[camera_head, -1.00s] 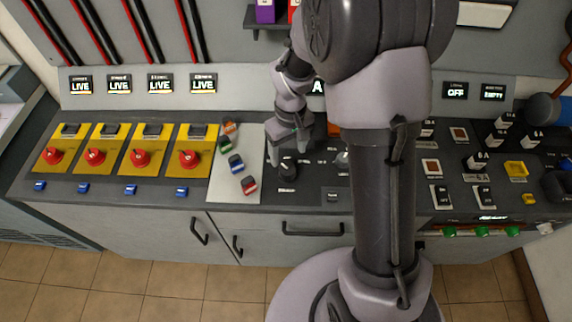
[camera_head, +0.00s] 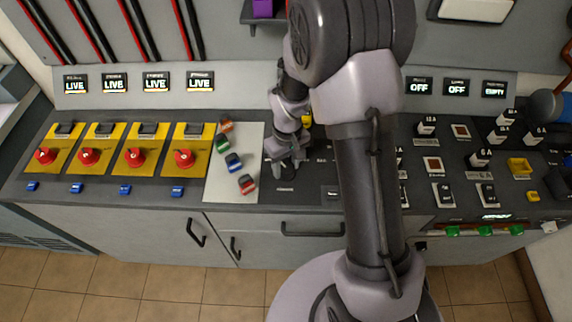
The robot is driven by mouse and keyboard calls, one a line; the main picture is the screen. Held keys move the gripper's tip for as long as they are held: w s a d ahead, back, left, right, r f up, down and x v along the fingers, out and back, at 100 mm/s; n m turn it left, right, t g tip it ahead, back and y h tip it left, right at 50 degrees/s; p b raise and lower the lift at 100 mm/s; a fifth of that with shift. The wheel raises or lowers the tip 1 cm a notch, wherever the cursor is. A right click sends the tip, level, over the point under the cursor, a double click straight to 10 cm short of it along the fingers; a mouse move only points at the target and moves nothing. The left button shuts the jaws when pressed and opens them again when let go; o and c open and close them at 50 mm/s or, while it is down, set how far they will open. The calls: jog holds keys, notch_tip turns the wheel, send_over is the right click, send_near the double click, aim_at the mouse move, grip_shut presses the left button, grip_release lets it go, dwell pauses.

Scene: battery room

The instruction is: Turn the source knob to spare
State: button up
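My gripper (camera_head: 284,166) points down at the black panel in the middle of the bench, just right of the white plate. It is over the spot of the black source knob, which is now mostly or fully hidden by the gripper. A small label (camera_head: 286,188) shows just in front of that spot. I cannot tell whether the fingers touch the knob or how far they are closed. The knob's pointer and the other position labels cannot be read.
The white plate (camera_head: 215,183) to the left carries several small coloured clips. Further left are yellow panels with red rotary switches (camera_head: 134,157) under LIVE displays. Black breakers (camera_head: 442,193) stand to the right. My arm covers part of the middle panel.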

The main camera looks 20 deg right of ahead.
jog(key=shift+m, duration=0.3)
jog(key=shift+c, duration=0.4)
jog(key=m+b, duration=0.1)
jog(key=m, duration=0.2)
jog(key=shift+m, duration=0.4)
jog(key=m+b, duration=0.1)
jog(key=m, duration=0.3)
jog(key=m+b, duration=0.2)
jog(key=m, duration=0.3)
jog(key=shift+t, duration=0.3)
jog(key=shift+m+b, duration=0.75)
jog(key=shift+m, duration=1.45)
jog(key=o, duration=1.4)
